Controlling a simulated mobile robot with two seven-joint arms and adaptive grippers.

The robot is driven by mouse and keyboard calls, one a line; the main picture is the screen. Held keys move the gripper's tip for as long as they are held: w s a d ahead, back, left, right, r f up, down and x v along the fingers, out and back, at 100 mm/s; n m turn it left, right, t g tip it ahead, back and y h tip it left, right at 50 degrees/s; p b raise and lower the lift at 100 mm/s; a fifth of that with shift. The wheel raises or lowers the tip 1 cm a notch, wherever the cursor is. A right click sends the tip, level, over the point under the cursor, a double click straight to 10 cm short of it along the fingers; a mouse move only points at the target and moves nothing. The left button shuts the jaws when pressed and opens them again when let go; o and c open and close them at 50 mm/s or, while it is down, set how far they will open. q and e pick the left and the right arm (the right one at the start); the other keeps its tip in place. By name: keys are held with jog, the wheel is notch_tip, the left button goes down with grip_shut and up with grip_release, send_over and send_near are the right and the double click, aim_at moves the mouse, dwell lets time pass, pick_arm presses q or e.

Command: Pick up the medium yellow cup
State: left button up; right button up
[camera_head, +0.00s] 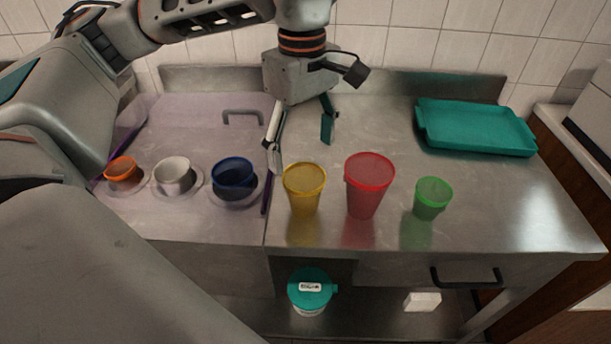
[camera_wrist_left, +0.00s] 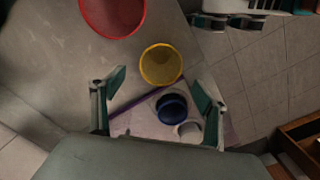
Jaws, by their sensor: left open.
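The medium yellow cup (camera_head: 304,190) stands upright on the steel counter, left of the taller red cup (camera_head: 368,186) and the smaller green cup (camera_head: 432,198). In the head view my left gripper (camera_head: 301,145) hangs open and empty above the counter, above and behind the yellow cup in the picture. In the left wrist view the yellow cup (camera_wrist_left: 161,64) lies ahead of the open fingers (camera_wrist_left: 157,98), not between them. The red cup (camera_wrist_left: 113,12) shows at the top left there.
Orange (camera_head: 123,171), white (camera_head: 174,175) and blue (camera_head: 233,176) bowls stand on the left surface, with a purple strip (camera_head: 266,194) beside the blue bowl. A teal tray (camera_head: 474,128) lies at the back right. A teal-lidded container (camera_head: 311,290) stands on the lower shelf.

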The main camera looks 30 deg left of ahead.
aim_at(304, 179)
pick_arm(q)
jog(key=f, duration=0.4)
jog(key=f+b, duration=0.1)
jog(key=f, duration=0.2)
jog(key=shift+s+d+f, duration=0.15)
jog(key=shift+d+f, duration=0.05)
jog(key=shift+f, duration=0.15)
jog(key=c, duration=1)
